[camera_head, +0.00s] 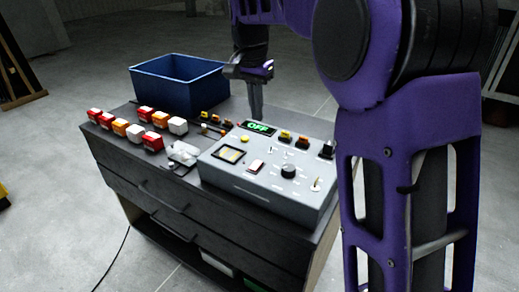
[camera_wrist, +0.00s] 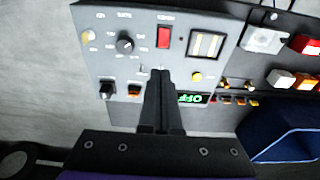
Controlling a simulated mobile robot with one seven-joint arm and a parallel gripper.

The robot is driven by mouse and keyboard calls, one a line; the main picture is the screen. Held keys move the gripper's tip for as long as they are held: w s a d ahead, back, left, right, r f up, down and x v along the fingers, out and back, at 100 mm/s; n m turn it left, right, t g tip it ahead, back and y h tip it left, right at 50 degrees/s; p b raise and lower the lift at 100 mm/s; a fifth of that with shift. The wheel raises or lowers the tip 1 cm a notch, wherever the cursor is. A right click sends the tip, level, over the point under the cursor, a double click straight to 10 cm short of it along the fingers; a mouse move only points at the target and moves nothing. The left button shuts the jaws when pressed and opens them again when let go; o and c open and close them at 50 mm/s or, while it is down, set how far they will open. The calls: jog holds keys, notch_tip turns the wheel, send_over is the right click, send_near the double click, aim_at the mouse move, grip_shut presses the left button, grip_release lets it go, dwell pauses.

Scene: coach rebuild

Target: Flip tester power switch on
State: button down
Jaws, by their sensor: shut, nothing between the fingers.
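The display also shows in the wrist view (camera_wrist: 193,98). A red rocker switch (camera_wrist: 164,37) sits on the panel under a small label that I cannot read surely; in the head view the rocker (camera_head: 256,166) looks small and pale red. My gripper (camera_wrist: 161,73) is shut and empty. In the wrist view its fingertips overlap the panel between the display and the rocker. In the head view my gripper (camera_head: 255,108) is behind the tester's far edge.
The panel also has a black knob (camera_head: 289,171), a metal toggle (camera_head: 317,184) and a gauge (camera_head: 229,154). A blue bin (camera_head: 150,88) stands at the cabinet's back left. Several red, orange and white blocks (camera_head: 135,132) lie left of the tester, with a clear block (camera_head: 183,153).

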aim_at(261, 161)
jog(key=f+b, duration=0.1)
jog(key=f, duration=0.3)
jog(key=w+f+b, duration=0.1)
jog(key=f, duration=0.4)
jog(key=d+f, duration=0.1)
jog(key=f, duration=0.3)
jog(key=shift+w+f+b, duration=0.3)
jog(key=shift+f+b, duration=0.1)
jog(key=shift+d+p, duration=0.1)
jog(key=shift+p, duration=0.2)
jog(key=shift+w+g+p, duration=0.1)
jog(key=shift+g+p, duration=0.2)
jog(key=shift+p, duration=0.3)
jog(key=shift+f, duration=0.25)
